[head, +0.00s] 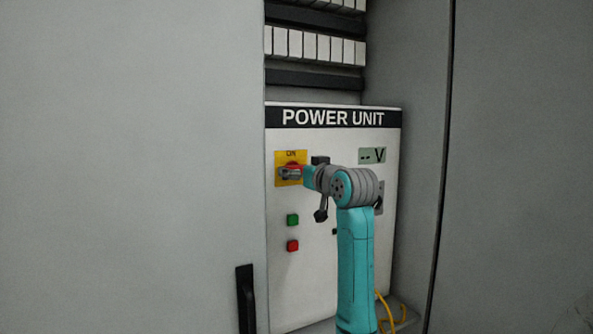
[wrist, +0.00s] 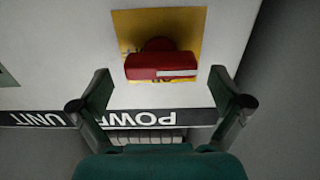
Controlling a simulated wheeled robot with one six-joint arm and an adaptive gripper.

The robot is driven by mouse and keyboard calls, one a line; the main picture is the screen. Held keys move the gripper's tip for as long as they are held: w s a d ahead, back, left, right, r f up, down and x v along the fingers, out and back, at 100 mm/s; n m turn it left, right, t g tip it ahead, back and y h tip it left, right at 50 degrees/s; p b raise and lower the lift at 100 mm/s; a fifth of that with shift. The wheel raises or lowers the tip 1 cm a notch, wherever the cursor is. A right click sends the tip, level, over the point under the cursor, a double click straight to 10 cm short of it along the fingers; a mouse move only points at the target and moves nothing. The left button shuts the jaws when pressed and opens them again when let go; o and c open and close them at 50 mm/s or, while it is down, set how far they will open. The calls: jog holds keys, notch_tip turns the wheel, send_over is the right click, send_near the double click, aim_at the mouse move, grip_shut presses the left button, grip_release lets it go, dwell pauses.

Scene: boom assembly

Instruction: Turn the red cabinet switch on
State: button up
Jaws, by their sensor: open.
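The red switch (wrist: 158,66) is a knob with a raised bar handle on a yellow plate (wrist: 187,24). In the upside-down wrist view the bar lies horizontally, with a white mark on its right half. In the head view the yellow plate (head: 281,157) is at the upper left of the white POWER UNIT panel, with "ON" lettered at its top; my gripper (head: 289,174) covers much of the switch. In the wrist view my gripper (wrist: 160,84) is open, its fingers on either side of the bar with gaps at both sides. I see no contact.
The POWER UNIT panel (head: 310,270) carries a green button (head: 292,220) and a red button (head: 292,246) below the switch, and a small display (head: 372,155) at right. A grey door with a black handle (head: 246,300) borders the left. Yellow cable (head: 385,312) lies low right.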

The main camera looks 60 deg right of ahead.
jog(key=shift+x, duration=1.25)
jog(key=c, duration=1.1)
